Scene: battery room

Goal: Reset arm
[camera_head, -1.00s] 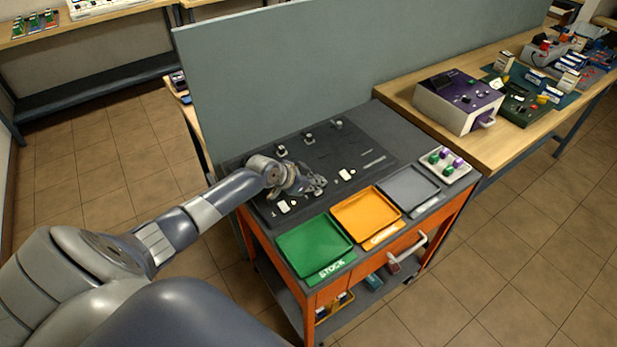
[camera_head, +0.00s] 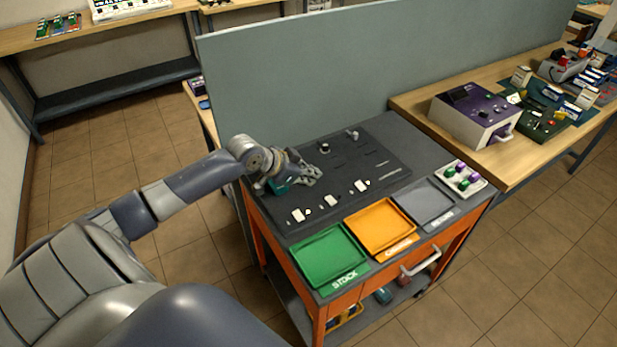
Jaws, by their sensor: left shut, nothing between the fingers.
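My left arm reaches in from the left. My left gripper (camera_head: 312,177) is over the back left part of the dark mat (camera_head: 352,160) on the orange cart, shut with nothing between its fingers. A small teal patch shows just under the gripper's wrist; I cannot tell what it is. My right gripper is not in view.
Green (camera_head: 328,257), orange (camera_head: 380,226) and grey (camera_head: 424,203) trays line the cart's front. A holder with green and purple pieces (camera_head: 461,178) sits at its right corner. A grey partition (camera_head: 300,82) rises behind. A purple-topped device (camera_head: 475,115) stands on the wooden bench.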

